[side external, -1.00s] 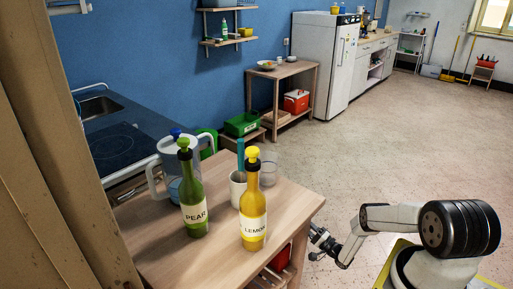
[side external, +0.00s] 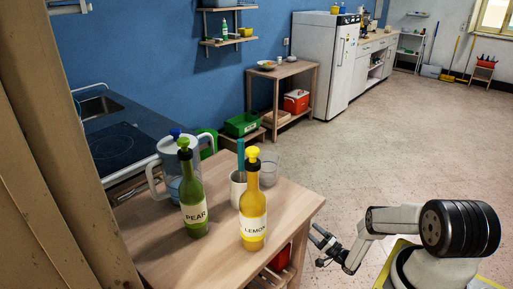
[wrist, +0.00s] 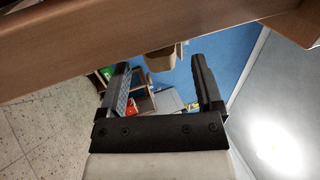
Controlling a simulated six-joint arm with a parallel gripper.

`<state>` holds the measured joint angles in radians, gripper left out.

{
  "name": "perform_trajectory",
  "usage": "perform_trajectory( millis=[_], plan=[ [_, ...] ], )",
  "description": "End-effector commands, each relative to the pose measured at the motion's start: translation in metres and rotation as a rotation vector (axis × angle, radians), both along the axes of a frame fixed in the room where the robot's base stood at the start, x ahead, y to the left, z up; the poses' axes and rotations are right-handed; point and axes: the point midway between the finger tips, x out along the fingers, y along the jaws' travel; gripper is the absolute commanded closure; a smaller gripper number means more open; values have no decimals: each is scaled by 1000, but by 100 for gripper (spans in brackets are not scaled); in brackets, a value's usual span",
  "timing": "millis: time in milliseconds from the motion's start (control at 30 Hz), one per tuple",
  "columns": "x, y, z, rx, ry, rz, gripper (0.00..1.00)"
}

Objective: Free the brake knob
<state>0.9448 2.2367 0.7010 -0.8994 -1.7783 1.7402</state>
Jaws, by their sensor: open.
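I cannot make out a brake knob for certain in either view. My gripper (side external: 319,247) is open and empty, off the right edge of the wooden table (side external: 300,203) and lower than its top. In the wrist view the two dark fingers of my gripper (wrist: 160,64) are spread apart. A small brown block (wrist: 160,58) shows between the fingertips, below a long wooden edge (wrist: 90,52); I cannot tell whether it is a knob or part of the table. No contact with the fingers is clear.
A red object (side external: 281,258) sits under the tabletop.

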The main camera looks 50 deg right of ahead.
Motion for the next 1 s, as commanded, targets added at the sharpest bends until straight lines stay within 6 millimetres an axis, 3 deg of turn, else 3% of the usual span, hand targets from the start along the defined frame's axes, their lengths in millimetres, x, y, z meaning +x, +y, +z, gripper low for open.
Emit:
perform_trajectory(
  millis=[100, 1000],
  plan=[
    [-19, -1, -6, 2, -1, -5, 16],
    [-16, -1, 53, -3, -5, 3, 16]
  ],
)
